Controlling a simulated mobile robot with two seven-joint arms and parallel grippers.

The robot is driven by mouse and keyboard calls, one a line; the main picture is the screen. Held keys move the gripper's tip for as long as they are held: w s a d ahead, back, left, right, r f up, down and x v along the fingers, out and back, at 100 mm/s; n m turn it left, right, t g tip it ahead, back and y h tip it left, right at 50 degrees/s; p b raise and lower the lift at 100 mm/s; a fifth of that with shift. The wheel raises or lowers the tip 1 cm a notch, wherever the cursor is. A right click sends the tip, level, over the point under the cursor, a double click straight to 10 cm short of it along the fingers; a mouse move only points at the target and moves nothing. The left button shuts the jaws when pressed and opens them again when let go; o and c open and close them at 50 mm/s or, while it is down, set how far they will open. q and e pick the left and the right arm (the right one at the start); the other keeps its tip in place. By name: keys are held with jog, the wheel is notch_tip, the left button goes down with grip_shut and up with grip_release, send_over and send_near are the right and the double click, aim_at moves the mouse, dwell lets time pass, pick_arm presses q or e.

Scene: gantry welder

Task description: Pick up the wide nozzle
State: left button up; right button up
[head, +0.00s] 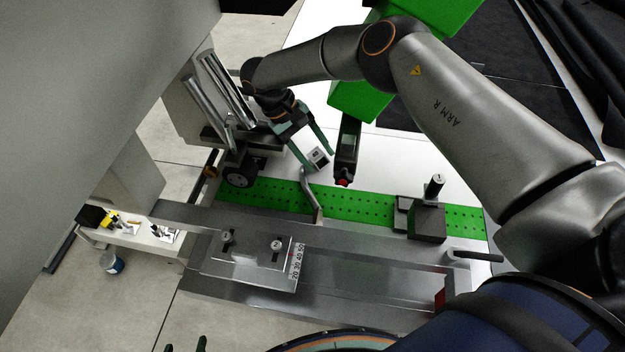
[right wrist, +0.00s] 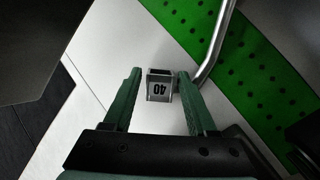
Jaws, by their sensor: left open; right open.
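A small grey box-shaped metal piece marked 40 (right wrist: 159,88), which looks like the wide nozzle, sits at the end of a bent metal tube (right wrist: 217,45). In the head view the piece (head: 318,156) is pale and the tube (head: 311,192) runs down from it to the green perforated strip. My right gripper (right wrist: 160,76) is open with its green fingers on either side of the piece. It also shows in the head view (head: 312,150). I cannot tell whether the fingers touch the piece. My left gripper (head: 186,346) shows only green fingertips at the bottom edge, open and apart from the piece.
A black part with a red tip (head: 343,160) hangs right of the piece. The green perforated strip (head: 375,207) carries a dark clamp block (head: 428,218). A metal plate with a scale (head: 245,262) lies in front. A shelf with small parts (head: 140,232) is at left.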

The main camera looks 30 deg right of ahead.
grip_shut()
dwell(0.4)
jog(key=shift+r, duration=0.1)
dwell(0.3)
jog(key=shift+r, duration=0.4)
jog(key=w+a+b, duration=0.2)
jog(key=a+b, duration=0.1)
jog(key=shift+w+a, duration=0.1)
jog(key=shift+w, duration=0.3)
notch_tip(320, 180, up, 16)
jog(key=p, duration=0.3)
jog(key=shift+r, duration=0.15)
